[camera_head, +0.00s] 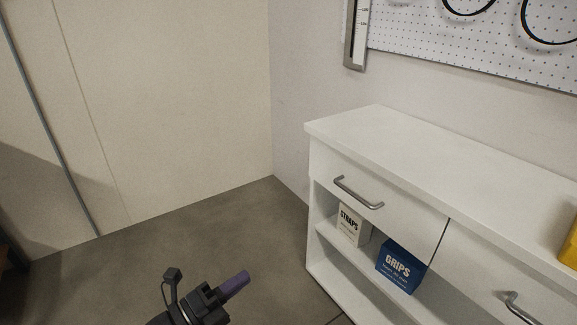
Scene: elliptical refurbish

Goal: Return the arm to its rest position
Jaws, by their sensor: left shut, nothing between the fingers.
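My left gripper (234,286) shows at the bottom of the head view, left of the white cabinet, above the grey floor. Its purple fingers are closed together and hold nothing. It is apart from the cabinet and touches nothing that I can see. Most of the left arm is out of the frame. My right gripper is not in the picture.
The white cabinet (383,128) stands at the right, its drawers shut. A white STRAPS box (351,225) and a blue GRIPS box (400,266) are on its open shelf. A yellow object (570,246) sits at the right edge. The floor (200,235) left of the cabinet is clear.

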